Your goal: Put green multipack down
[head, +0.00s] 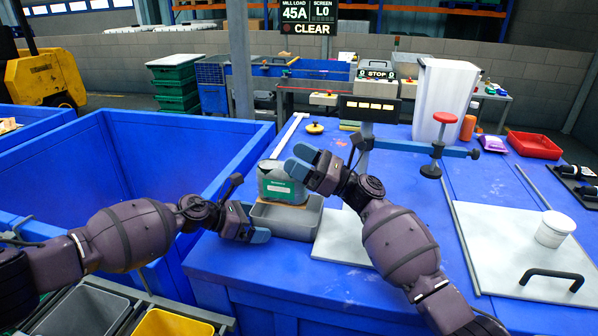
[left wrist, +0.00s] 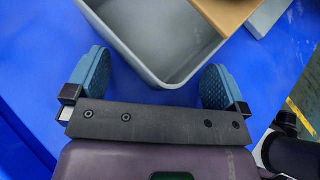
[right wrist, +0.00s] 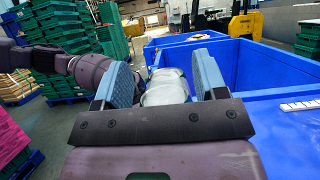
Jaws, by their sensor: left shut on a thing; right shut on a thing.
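The multipack (head: 282,186) is a grey-wrapped pack with a green label. It stands roughly upright at the grey bin (head: 276,226), with a brown edge below it; whether it rests on the bin is unclear. My right gripper (head: 308,164) is shut on the pack's upper right side. The pale wrapped pack (right wrist: 165,92) shows between its fingers in the right wrist view. My left gripper (head: 260,236) is low at the bin's left side. In the left wrist view the bin's rounded corner (left wrist: 172,86) lies between its fingers, so it is shut on the bin.
A white board (head: 340,240) lies right of the bin. A big blue container (head: 190,126) stands at the left. A red-topped clamp stand (head: 437,150) is behind my right arm. A white tub (head: 555,229) sits on another pale board (head: 500,255) at right.

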